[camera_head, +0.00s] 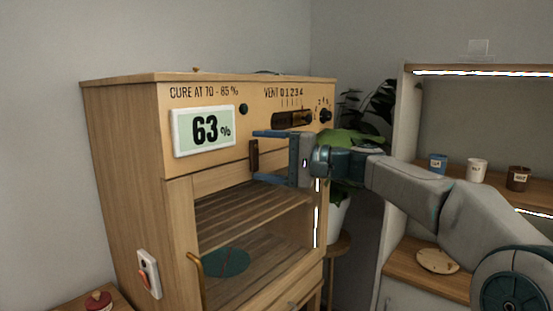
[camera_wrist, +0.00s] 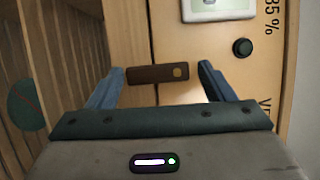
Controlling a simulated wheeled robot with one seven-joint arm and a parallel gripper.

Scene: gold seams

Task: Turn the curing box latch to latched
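The curing box (camera_head: 130,150) is a wooden cabinet with a slatted shelf inside. My gripper (camera_head: 258,155) is open in front of the latch. In the wrist view its blue fingers lie on either side of the latch's two ends; the right finger has a small gap to it. I cannot tell whether the left finger touches it.
The panel carries a display (camera_head: 203,131) reading 63%, a black knob (camera_head: 243,109) and a vent slider (camera_head: 292,119). A brass handle (camera_head: 197,280) is low on the front. A plant (camera_head: 350,140) and a shelf unit (camera_head: 400,150) with several small cups stand to the right.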

